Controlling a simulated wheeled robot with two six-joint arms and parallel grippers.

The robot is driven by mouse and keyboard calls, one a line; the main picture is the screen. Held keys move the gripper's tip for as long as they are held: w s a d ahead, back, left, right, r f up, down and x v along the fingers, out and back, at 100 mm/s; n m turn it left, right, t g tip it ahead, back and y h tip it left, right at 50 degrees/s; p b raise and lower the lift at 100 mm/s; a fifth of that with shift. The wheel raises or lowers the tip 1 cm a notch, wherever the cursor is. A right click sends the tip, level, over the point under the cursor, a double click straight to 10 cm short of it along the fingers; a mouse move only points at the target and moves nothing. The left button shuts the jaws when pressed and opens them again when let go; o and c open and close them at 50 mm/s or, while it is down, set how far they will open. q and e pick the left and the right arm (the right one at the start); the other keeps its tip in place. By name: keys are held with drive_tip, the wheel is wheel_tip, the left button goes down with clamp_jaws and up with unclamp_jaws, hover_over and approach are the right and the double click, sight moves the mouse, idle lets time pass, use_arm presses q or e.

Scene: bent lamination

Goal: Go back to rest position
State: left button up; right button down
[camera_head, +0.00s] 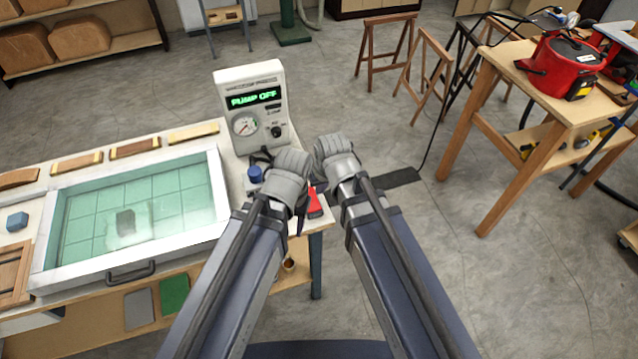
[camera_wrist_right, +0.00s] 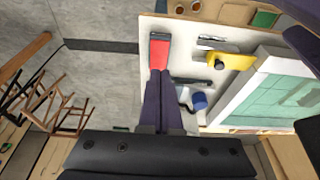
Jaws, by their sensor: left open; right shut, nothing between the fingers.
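My two arms reach forward side by side over the right end of the white-topped bench (camera_head: 235,185). My left gripper (camera_head: 290,168) is the lower one, just left of my right gripper (camera_head: 333,152). The left jaws are open; their fingertips are hard to see from above. In the right wrist view, my right gripper (camera_wrist_right: 160,76) has its fingers together with nothing between them. It points toward a red-topped item (camera_wrist_right: 159,50) on the bench, which also shows partly behind my arms in the head view (camera_head: 314,204).
A teal-windowed press frame (camera_head: 140,212) fills the bench. A gauge box (camera_head: 252,105) reading PUMP OFF stands behind my grippers. A yellow tool (camera_wrist_right: 207,60) and blue knob (camera_wrist_right: 199,101) lie near.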

idle(0.4)
drive_tip(key=s+d+f+g+h+b, duration=0.1)
drive_tip(key=s+d+f+g+b, duration=0.1)
drive_tip(key=s, duration=0.3)
drive_tip(key=s+d+f+g+h+b, duration=0.1)
drive_tip(key=s+d+f+b, duration=0.1)
drive_tip(key=s, duration=0.3)
drive_tip(key=shift+s+f+g+h, duration=0.3)
drive_tip(key=shift+s+f+g, duration=0.1)
drive_tip(key=shift+f, duration=0.3)
